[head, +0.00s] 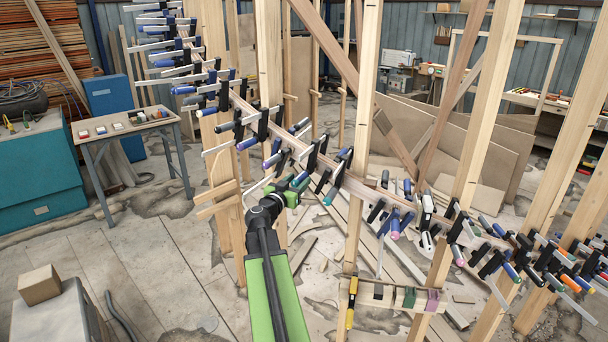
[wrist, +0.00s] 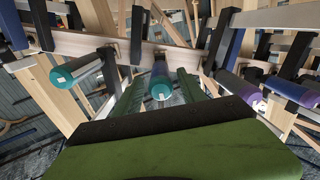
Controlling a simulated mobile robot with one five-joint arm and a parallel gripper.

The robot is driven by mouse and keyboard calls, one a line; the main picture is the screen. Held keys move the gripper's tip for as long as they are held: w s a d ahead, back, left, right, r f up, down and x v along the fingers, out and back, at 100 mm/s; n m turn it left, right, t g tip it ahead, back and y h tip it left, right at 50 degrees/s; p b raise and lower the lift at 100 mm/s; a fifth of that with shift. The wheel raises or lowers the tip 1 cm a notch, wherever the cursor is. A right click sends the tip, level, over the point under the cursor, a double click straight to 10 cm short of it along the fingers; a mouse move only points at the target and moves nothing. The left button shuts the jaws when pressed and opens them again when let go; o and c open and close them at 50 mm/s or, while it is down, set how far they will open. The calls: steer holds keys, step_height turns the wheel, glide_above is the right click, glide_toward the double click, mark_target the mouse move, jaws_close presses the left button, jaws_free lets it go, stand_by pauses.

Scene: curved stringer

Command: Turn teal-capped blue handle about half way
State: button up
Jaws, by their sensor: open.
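The blue handle with a teal cap (wrist: 161,90) shows in the middle of the wrist view, its cap end facing the camera. It belongs to a clamp on the wooden stringer (wrist: 170,52). My gripper (wrist: 158,92) is open, with one green finger on each side of the handle. Gaps show between the fingers and the handle, and I cannot tell whether either touches it. In the head view my gripper (head: 292,188) is at the stringer's clamp row, and the handle there is mostly hidden by it.
Another teal-capped handle (wrist: 76,71) is close on the left in the wrist view. Open floor (head: 150,260) lies to the left.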

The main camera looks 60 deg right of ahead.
steer(key=shift+d, duration=2.25)
